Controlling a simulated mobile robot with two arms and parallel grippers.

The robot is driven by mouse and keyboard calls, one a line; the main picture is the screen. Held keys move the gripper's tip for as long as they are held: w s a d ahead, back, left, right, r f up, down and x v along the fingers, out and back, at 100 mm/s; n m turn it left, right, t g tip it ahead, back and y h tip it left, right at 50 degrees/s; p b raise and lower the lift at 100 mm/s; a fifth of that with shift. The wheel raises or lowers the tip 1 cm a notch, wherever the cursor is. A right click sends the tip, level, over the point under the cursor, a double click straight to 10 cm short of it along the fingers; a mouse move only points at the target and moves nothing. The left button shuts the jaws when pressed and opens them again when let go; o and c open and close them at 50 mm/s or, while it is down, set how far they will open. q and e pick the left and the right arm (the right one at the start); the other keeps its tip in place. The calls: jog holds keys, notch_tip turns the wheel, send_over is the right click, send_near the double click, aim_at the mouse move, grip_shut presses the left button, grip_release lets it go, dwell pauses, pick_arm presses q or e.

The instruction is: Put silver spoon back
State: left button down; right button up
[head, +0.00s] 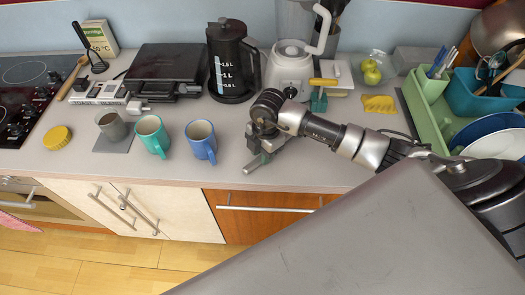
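My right gripper (257,161) comes in from the right and hangs over the front edge of the counter, to the right of the blue mug. It points down and toward the front left. Its fingers are small and partly merged with the wrist, so I cannot tell whether they are open or shut. I cannot make out a silver spoon for certain. Upright utensils (438,66) with blue handles stand in the green dish rack (429,124) at the right. My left gripper is not in view.
A blue mug (201,142), teal mug (152,137) and grey mug (111,127) stand left of my gripper. A black jug (230,66) and blender (290,70) stand behind. A blue tub (465,95) with utensils is at right. A drawer (250,226) lies below.

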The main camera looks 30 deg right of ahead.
dwell(0.4)
jog(key=o, duration=0.6)
jog(key=shift+c, duration=0.2)
notch_tip(320, 180, up, 11)
jog(key=d+b, duration=0.1)
jog(key=b, duration=0.1)
jog(key=shift+w, duration=0.15)
jog(key=shift+f, duration=0.15)
dwell(0.3)
